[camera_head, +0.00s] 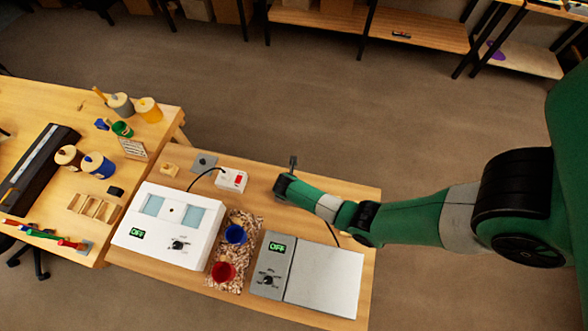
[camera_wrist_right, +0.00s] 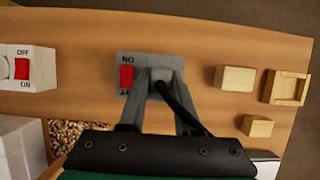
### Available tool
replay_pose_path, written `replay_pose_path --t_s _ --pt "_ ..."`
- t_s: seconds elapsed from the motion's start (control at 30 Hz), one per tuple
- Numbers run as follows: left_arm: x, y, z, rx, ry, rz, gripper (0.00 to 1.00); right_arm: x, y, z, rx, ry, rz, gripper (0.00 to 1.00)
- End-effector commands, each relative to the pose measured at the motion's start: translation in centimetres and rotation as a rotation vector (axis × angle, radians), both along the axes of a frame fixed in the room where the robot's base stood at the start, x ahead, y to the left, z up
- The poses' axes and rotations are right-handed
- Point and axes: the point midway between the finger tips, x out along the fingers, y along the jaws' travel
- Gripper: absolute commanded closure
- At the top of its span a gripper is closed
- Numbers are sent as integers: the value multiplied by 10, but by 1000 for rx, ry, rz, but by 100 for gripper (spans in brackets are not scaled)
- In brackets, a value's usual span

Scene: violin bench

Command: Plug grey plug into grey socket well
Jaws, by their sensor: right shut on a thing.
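The grey socket (camera_wrist_right: 126,98) is a flat grey plate with a red switch (camera_wrist_right: 127,76) on its left, in the right wrist view. My right gripper (camera_wrist_right: 158,88) is shut on the grey plug (camera_wrist_right: 158,75), over the right part of this plate. A black cable (camera_wrist_right: 183,110) runs from the plug. The plug and fingertips cover the socket well, so I cannot tell whether the plug is in it or just above. In the head view my right gripper (camera_head: 284,184) is at the bench's far edge, its arm hiding the bench beneath. My left gripper is not in view.
A white socket box (camera_head: 232,180) with a red switch stands left of my right gripper. Nearer are a white device (camera_head: 170,247) and a grey device (camera_head: 325,278), both reading OFF. Wooden blocks (camera_wrist_right: 235,79) lie right of the grey socket in the wrist view.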

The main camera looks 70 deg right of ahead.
Motion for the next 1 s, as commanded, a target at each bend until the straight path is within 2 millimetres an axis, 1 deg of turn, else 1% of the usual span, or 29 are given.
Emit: replay_pose_path --t_s 1.0 --pt "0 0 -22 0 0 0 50 0 0 -25 0 0 0 100"
